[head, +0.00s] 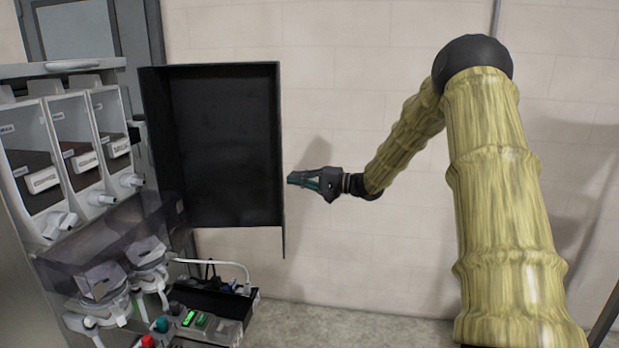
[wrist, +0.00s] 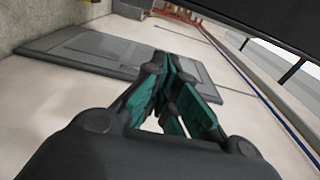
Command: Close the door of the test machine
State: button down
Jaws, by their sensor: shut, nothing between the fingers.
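The test machine (head: 62,70) stands at the left in the head view, with several dispensers in its front. Its dark door (head: 222,150) stands wide open, out to the right of the machine. My gripper (head: 291,178) is shut and empty. In the head view it is just right of the door's free edge; whether it touches the edge I cannot tell. In the wrist view the fingers (wrist: 170,85) are together near the tips, and a dark panel (wrist: 270,22), probably the door, crosses the upper right.
A control panel with lit green buttons (head: 190,318) and a red button (head: 148,341) sits low in front of the machine. A white tube (head: 225,263) arches above it. A pale block wall (head: 360,60) stands behind. Floor (head: 330,325) right of the panel is clear.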

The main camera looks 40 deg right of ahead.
jog(key=a, duration=0.1)
jog(key=s+a+p, duration=0.1)
jog(key=a+p, duration=0.1)
jog(key=shift+s+a, duration=0.25)
jog(key=shift+a, duration=0.05)
jog(key=shift+s, duration=0.1)
dwell(0.5)
